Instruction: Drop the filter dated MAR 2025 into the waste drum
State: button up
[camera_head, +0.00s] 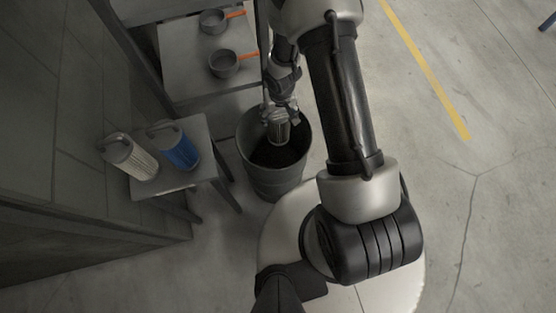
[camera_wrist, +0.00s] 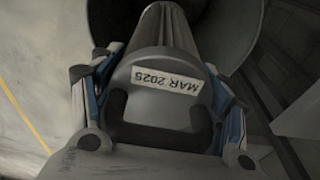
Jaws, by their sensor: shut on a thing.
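My gripper (camera_head: 280,108) is shut on a grey pleated filter (camera_head: 278,130) and holds it at the mouth of the waste drum (camera_head: 275,183). In the wrist view, the filter's dark cap (camera_wrist: 160,100) with its handle sits between the two fingers (camera_wrist: 160,120). A white label (camera_wrist: 167,80) on the cap reads MAR 2025, upside down. The drum is dark, round and open at the top. Its wall also shows behind the filter in the wrist view (camera_wrist: 235,25). The filter's lower end is over or inside the opening; its exact depth is hard to tell.
A small grey table (camera_head: 207,160) left of the drum bears a white filter (camera_head: 135,160) and a blue filter (camera_head: 178,150). Behind, a grey surface holds two pans (camera_head: 224,64) with orange handles. A dark wall stands at left.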

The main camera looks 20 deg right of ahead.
jog(key=shift+f, duration=0.5)
jog(key=o, duration=1.2)
jog(key=shift+o, duration=0.2)
jog(key=r, duration=0.4)
jog(key=s+r, duration=0.1)
jog(key=r, duration=0.7)
jog(key=shift+s, duration=0.4)
